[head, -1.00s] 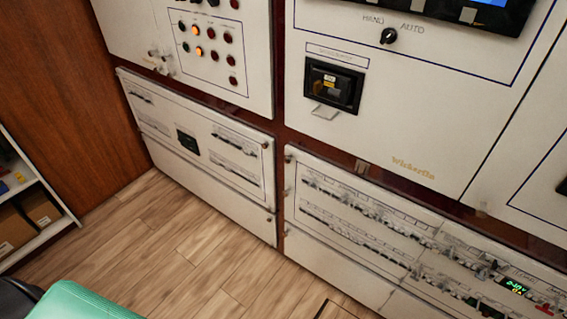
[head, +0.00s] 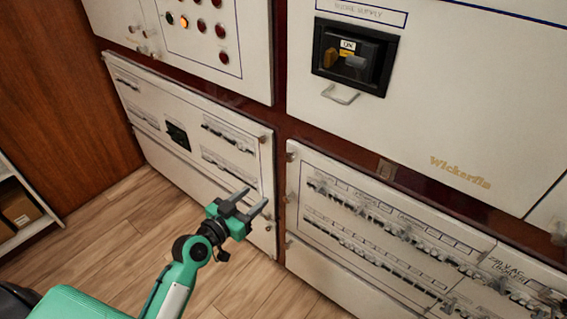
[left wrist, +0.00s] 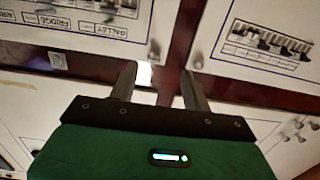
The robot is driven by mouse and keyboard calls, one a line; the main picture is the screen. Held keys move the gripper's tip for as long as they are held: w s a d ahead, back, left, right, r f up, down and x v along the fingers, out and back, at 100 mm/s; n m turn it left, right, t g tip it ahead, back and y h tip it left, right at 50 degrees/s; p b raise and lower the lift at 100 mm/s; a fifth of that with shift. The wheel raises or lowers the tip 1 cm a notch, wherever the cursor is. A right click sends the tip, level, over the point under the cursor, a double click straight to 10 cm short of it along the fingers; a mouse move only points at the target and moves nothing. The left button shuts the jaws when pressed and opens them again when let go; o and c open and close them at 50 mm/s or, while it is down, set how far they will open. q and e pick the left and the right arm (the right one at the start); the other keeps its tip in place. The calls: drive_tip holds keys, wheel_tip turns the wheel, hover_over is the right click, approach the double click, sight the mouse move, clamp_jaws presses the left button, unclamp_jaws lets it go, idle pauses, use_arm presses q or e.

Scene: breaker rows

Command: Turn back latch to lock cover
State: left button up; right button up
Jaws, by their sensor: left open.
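My left gripper (head: 254,198) is open and empty, in front of the lower right part of the left breaker cover (head: 150,86). In the left wrist view, its two fingers (left wrist: 159,72) stand apart before the dark red gap between panels. My right gripper is out of view.
A small metal plate (head: 385,169) sits on the dark red frame. A shelf (head: 22,215) stands at far left. The wooden floor (head: 100,235) between is clear.

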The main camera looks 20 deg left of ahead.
use_arm(q)
wheel_tip(320, 180, up, 3)
drive_tip(key=p, duration=0.1)
approach(288, 159)
drive_tip(key=shift+m+t+h, duration=0.3)
drive_tip(key=shift+t, duration=0.1)
drive_tip(key=x, duration=0.7)
drive_tip(key=shift+a+f, duration=0.1)
drive_tip(key=shift+f, duration=0.2)
drive_tip(key=shift+w+d, duration=0.25)
drive_tip(key=shift+w, duration=0.35)
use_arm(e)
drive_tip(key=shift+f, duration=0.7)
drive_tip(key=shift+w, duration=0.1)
use_arm(q)
drive_tip(key=c, duration=1)
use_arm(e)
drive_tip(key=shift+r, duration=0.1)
